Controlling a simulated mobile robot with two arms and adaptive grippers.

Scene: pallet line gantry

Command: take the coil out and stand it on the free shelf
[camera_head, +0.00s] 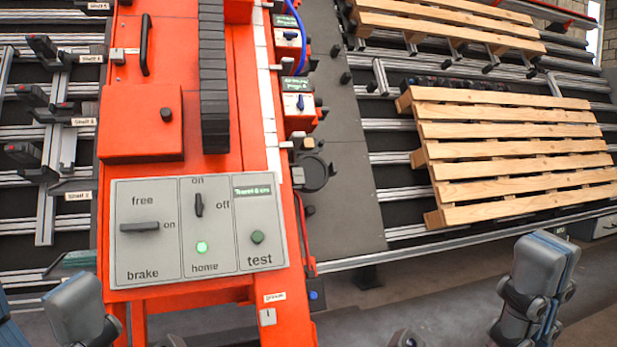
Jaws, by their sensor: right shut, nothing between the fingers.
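I cannot pick out the coil for certain. A round dark ring-shaped part (314,172) sits on the grey plate right of the orange gantry (270,100). Small shelf labels (84,122) show at the left beside dark brackets (24,154); which shelf is free I cannot tell. Only a dark tip of my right gripper (405,339) shows at the bottom edge, shut and empty, well below the ring-shaped part and apart from everything. A dark bit at the bottom left may belong to my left gripper (171,341); its jaws are hidden.
A grey control panel (160,265) on the gantry has brake and on/off switches, a lit green home lamp (202,248) and a test button (257,237). A wooden pallet (515,150) lies on rails at right, another (450,22) behind. The floor in front is clear.

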